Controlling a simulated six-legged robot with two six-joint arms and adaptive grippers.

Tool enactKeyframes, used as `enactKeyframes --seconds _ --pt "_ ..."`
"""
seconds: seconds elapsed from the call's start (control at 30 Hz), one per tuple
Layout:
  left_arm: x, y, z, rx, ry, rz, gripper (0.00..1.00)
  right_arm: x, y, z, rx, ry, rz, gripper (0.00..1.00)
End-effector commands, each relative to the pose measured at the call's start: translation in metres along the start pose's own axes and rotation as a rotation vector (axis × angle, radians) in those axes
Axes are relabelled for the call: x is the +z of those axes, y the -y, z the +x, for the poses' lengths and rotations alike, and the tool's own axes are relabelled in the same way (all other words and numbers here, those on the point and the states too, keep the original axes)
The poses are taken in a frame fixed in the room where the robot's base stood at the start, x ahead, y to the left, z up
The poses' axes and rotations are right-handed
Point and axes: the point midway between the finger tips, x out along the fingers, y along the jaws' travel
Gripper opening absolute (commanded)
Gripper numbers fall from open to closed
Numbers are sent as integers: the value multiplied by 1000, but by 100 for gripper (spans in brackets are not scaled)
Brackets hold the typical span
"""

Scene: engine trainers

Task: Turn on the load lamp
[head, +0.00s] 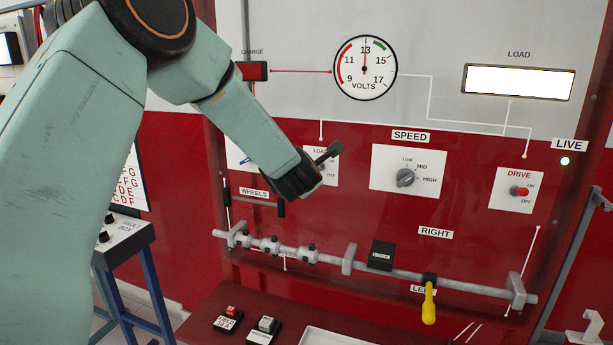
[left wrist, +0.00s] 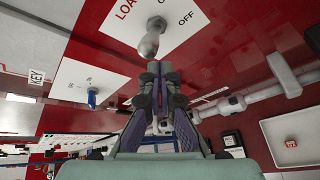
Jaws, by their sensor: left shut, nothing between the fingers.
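The load lamp (head: 518,82), a rectangular window under the word LOAD, is bright white at the upper right of the head view. The load switch plate (head: 314,177) is white, with LOAD and OFF lettering, and is partly hidden by my left gripper (head: 330,153). In the left wrist view the load switch (left wrist: 152,38) is a pale rounded lever on that plate. My left gripper is shut and empty, its fingertips (left wrist: 153,67) close to the lever's end; I cannot tell whether they touch. My right gripper is not in view.
The speed knob (head: 405,178) and red drive switch (head: 519,191) are to the right. A grey shaft (head: 395,271) with a yellow handle (head: 429,305) runs below. A volts dial (head: 365,68) is above. A fault box (head: 122,235) stands left.

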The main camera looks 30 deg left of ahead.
Motion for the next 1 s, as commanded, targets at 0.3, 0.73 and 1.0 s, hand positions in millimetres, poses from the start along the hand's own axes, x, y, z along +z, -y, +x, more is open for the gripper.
enactKeyframes --seconds 0.3,0.73,1.0 --pt "9 -10 -6 1 1 -1 0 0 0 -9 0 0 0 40" --pt "6 -9 -4 1 1 -1 0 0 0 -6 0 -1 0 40" --pt "-8 -6 7 0 2 -2 0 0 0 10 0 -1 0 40"
